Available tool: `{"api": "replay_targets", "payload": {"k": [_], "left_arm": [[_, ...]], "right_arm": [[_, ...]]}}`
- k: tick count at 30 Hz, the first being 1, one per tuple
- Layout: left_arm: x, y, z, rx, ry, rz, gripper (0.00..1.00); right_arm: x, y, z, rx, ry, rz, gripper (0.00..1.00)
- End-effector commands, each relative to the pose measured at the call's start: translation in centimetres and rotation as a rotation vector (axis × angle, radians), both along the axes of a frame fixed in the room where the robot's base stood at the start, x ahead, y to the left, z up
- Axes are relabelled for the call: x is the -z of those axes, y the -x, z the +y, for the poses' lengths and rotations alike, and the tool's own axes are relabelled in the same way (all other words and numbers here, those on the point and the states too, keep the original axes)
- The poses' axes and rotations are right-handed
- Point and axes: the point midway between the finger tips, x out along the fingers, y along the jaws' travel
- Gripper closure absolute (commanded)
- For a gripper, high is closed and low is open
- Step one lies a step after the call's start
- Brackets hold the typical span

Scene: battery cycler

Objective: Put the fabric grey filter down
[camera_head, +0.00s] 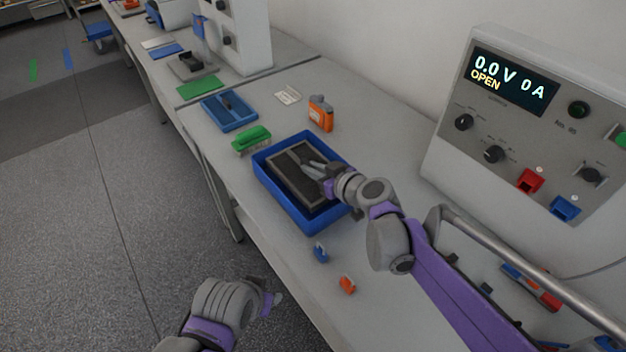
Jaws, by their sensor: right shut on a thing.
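The fabric grey filter (291,179) is a dark rectangular panel with a lighter frame. It lies inside or just over the blue tray (263,181) on the bench, slightly slanted; I cannot tell whether it touches the tray floor. My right gripper (313,168) reaches in from the right and is shut on the filter near its right side, and its fingers hide part of the filter. My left gripper (275,299) hangs low at the bottom, off the bench's front edge, away from the tray. Whether its fingers are open is unclear.
A green brush-like object (251,139), a blue shallow tray (229,111) and an orange bottle (320,113) stand behind the blue tray. Small blue (320,252) and orange (347,285) clips lie in front. The cycler (535,130) showing "OPEN" stands at right.

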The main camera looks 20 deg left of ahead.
Motion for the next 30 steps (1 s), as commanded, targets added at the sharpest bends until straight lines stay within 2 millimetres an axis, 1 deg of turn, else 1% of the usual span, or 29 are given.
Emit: {"api": "replay_targets", "payload": {"k": [2,6,9,16,19,20,24,25,30], "left_arm": [[0.1,0.0,0.0,0.000,0.000,0.000,0.50],[0.4,0.1,0.0,0.000,0.000,0.001,0.50],[0.5,0.1,0.0,0.000,0.000,0.002,0.50],[0.5,0.1,0.0,0.000,0.000,0.002,0.50],[0.7,0.1,0.0,0.000,0.000,0.002,0.50],[0.7,0.1,0.0,0.000,0.000,0.002,0.50],[0.6,0.1,0.0,0.000,0.000,0.002,0.50],[0.6,0.1,0.0,0.000,0.000,0.002,0.50],[0.6,0.1,0.0,0.000,0.000,0.002,0.50]], "right_arm": [[0.7,0.0,0.0,0.000,0.000,0.000,1.00],[2.7,0.0,0.0,0.000,0.000,0.000,1.00],[3.7,0.0,0.0,0.000,0.000,0.000,1.00],[3.7,0.0,0.0,0.000,0.000,0.000,1.00],[4.0,0.0,0.0,0.000,0.000,0.000,1.00],[4.0,0.0,0.0,0.000,0.000,0.000,0.84],[4.0,0.0,0.0,0.000,0.000,0.000,0.59],[3.9,0.0,0.0,0.000,0.000,0.000,0.56],[3.9,0.0,0.0,0.000,0.000,0.000,0.56]]}}
